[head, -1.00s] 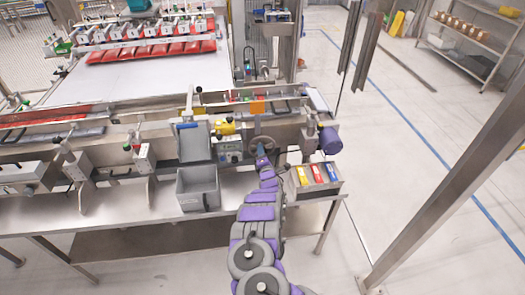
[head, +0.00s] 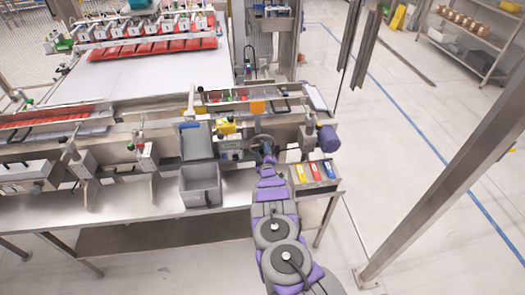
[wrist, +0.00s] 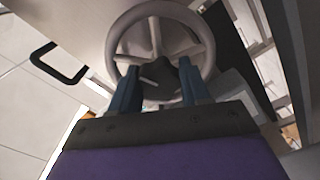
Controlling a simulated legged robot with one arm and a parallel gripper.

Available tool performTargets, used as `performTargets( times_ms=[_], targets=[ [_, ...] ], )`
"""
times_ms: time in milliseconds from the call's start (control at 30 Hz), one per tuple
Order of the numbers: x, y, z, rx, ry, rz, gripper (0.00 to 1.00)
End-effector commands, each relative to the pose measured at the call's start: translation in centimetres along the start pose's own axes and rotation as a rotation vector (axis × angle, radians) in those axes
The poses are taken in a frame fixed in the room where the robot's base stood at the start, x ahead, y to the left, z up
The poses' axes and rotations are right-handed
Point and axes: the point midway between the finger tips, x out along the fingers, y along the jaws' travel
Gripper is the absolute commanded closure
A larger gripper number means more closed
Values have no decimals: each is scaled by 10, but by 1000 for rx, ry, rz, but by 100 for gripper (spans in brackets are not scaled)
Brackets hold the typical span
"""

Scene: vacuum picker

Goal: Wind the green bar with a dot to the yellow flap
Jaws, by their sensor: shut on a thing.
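A grey spoked handwheel (wrist: 113,45) fills the top of the wrist view; in the head view it shows small (head: 258,139) on the front of the machine. My gripper (wrist: 158,68) has its two blue fingers on either side of the wheel's dark hub and is shut on the handwheel; the exact contact is hard to see. In the head view my gripper (head: 267,157) is in front of the wheel. An orange-yellow flap (head: 257,107) stands on the rail above the wheel. Small green parts show along that rail, but I cannot make out a dotted bar.
A grey bin (head: 200,186) stands left of my arm. A tray with yellow, red and blue items (head: 315,172) is close on the right. A purple cylinder (head: 328,138) sticks out at the machine's right end. A steel post (head: 440,160) stands farther right.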

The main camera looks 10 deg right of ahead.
Motion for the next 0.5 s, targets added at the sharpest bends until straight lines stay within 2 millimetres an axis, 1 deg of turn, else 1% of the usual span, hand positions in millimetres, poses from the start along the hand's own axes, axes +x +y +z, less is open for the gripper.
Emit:
performTargets(
  times_ms=[33,100,500],
  targets=[
    [-3,-4,7,42,-13,-11,84],
    [-3,-5,8,109,-15,-11,84],
    [-2,-7,7,488,-16,-10,84]
  ],
)
